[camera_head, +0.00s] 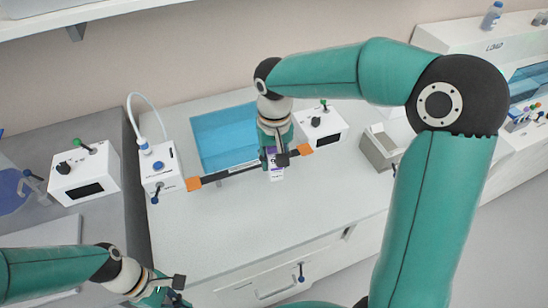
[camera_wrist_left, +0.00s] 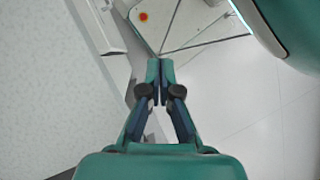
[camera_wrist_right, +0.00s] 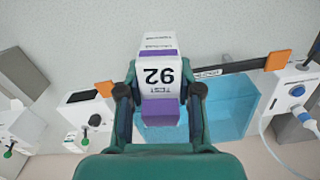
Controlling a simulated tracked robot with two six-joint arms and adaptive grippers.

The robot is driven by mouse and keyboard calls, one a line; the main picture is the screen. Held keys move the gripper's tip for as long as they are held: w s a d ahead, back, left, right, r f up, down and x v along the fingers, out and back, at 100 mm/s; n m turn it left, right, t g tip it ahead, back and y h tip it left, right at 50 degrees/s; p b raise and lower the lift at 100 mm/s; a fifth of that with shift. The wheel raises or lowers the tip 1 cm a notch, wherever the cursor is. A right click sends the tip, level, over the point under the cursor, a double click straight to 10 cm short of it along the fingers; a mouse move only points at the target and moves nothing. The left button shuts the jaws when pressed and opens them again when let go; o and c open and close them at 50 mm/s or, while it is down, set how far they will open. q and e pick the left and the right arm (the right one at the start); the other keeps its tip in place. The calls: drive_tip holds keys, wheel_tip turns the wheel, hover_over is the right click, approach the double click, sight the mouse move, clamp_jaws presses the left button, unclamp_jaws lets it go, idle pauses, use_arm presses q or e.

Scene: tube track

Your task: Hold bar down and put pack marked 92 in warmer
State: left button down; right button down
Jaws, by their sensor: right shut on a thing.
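The pack marked 92 (camera_wrist_right: 160,75) is white with purple bands; it also shows in the head view (camera_head: 277,174). My right gripper (camera_head: 276,157) is shut on it, with one finger on each side in the right wrist view (camera_wrist_right: 160,95). The dark bar (camera_head: 232,175) with orange ends runs along the front of the blue, open-topped warmer basin (camera_head: 203,130). The pack is in front of part of the bar in the right wrist view; whether they touch I cannot tell. My left gripper (camera_head: 170,291) is low at the left, away from the bar; its fingers meet, empty, in the left wrist view (camera_wrist_left: 160,68).
A white control box with a blue knob and hose (camera_head: 159,172) stands left of the basin, another box (camera_head: 318,124) right of it. A further box (camera_head: 84,172) is at far left. A grey metal tray (camera_head: 378,152) sits at right. The front counter is clear.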

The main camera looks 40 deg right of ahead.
use_arm(q)
drive_tip(key=w+r+n, duration=0.1)
drive_tip(key=w, duration=0.1)
drive_tip(key=w+d+r+n+t+h, duration=0.1)
drive_tip(key=w+r, duration=0.1)
drive_tip(key=w+d+r+n+h, duration=0.1)
drive_tip(key=w+r, duration=0.1)
drive_tip(key=w, duration=0.1)
drive_tip(key=shift+w+r+n, duration=0.1)
drive_tip(key=shift+r+n, duration=0.05)
drive_tip(key=shift+n, duration=0.15)
use_arm(e)
drive_tip(key=shift+a, duration=0.15)
use_arm(q)
drive_tip(key=w, duration=0.1)
drive_tip(key=w+d+r+m, duration=0.1)
drive_tip(key=w+r+m, duration=0.1)
drive_tip(key=shift+w+d+t, duration=0.2)
drive_tip(key=shift+d+t, duration=0.1)
drive_tip(key=shift+d, duration=0.1)
drive_tip(key=w+d+r+m+t+y, duration=0.45)
drive_tip(key=w+d+r+m, duration=0.85)
drive_tip(key=m, duration=0.8)
drive_tip(key=shift+h, duration=0.35)
drive_tip(key=shift+w+a+f, duration=0.1)
drive_tip(key=shift+f, duration=1.3)
drive_tip(key=shift+w+a+f, duration=0.1)
drive_tip(key=shift+f, duration=1.25)
drive_tip(key=shift+s+f, duration=0.1)
drive_tip(key=shift+f, duration=0.05)
